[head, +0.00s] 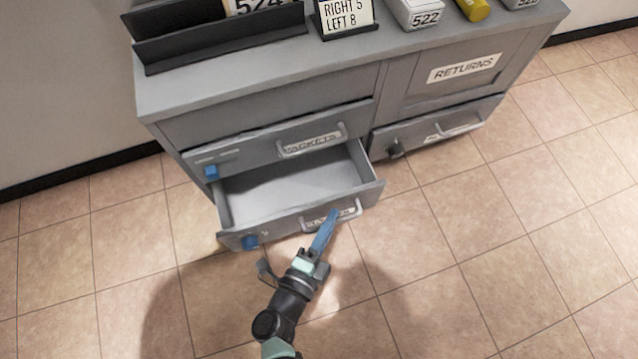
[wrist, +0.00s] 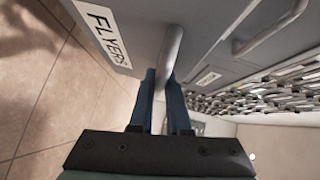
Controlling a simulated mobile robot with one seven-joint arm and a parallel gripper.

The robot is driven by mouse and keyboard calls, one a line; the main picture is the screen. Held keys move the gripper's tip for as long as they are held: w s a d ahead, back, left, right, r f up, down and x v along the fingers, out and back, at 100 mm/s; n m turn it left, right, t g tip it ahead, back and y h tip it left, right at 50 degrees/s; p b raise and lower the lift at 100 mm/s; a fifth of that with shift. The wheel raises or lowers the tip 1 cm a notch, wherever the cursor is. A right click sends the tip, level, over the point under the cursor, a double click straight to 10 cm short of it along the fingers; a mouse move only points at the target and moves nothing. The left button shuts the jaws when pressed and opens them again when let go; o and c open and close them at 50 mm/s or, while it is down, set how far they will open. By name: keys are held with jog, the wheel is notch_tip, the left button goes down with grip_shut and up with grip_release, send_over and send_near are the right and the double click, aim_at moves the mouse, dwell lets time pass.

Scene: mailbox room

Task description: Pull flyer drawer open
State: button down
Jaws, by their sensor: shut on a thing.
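The flyer drawer (head: 230,239) is the lower left drawer of the grey cabinet. It stands pulled well out, and its inside looks empty. Its front with the label FLYERS (wrist: 103,33) shows in the wrist view. The drawer's bar handle (wrist: 172,52) runs between my gripper's blue fingers. My gripper (head: 325,226) is shut on this handle in front of the drawer; it also shows in the wrist view (wrist: 163,85). The fingers hide part of the handle and label in the head view.
The grey cabinet (head: 160,95) has a closed drawer labelled PACKETS (head: 240,152) above, and a RETURNS panel (head: 465,68) with another drawer (head: 440,128) at right. A tray, a sign and boxes stand on top. The tiled floor (head: 480,230) in front is clear.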

jog(key=s+d+p, duration=0.1)
jog(key=s+d, duration=0.1)
jog(key=s, duration=0.7)
jog(key=shift+d, duration=0.35)
jog(key=c, duration=1.2)
grip_release()
jog(key=shift+o, duration=0.2)
jog(key=shift+s, duration=0.1)
jog(key=p+v, duration=0.4)
jog(key=v, duration=0.8)
jog(key=shift+s, duration=0.35)
jog(key=shift+a, duration=0.15)
